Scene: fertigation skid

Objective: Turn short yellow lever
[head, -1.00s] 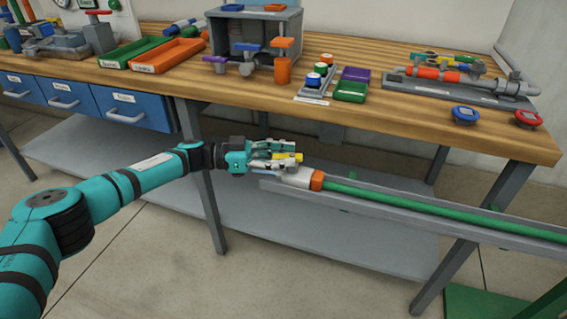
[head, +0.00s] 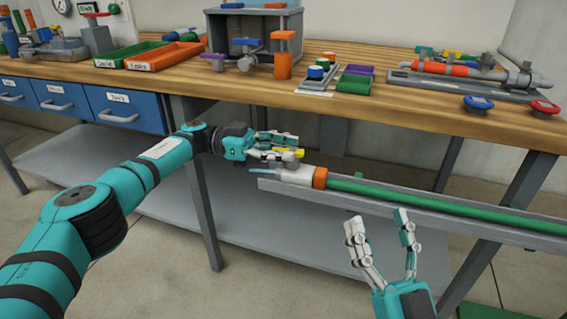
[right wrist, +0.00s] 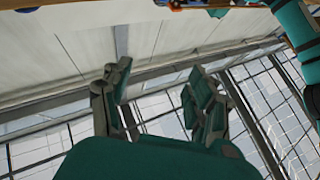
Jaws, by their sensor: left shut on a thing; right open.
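The short yellow lever (head: 292,151) shows as a small yellow piece on top of the white valve body (head: 295,176) at the left end of a green pipe (head: 420,202). My left gripper (head: 293,147) is shut on the lever, whose grasped part is mostly hidden by the fingers. A pale blue streak (head: 262,171) juts left from the valve end. My right gripper (head: 377,220) is open and empty in front of the pipe, its fingers pointing up. Its spread fingers also show in the right wrist view (right wrist: 155,85).
An orange collar (head: 320,178) joins valve and pipe. The pipe lies along a grey rail (head: 470,231) in front of the wooden workbench (head: 400,113). Blue drawers (head: 122,107) hang under the bench at left. Grey bench legs (head: 205,215) stand behind my left forearm.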

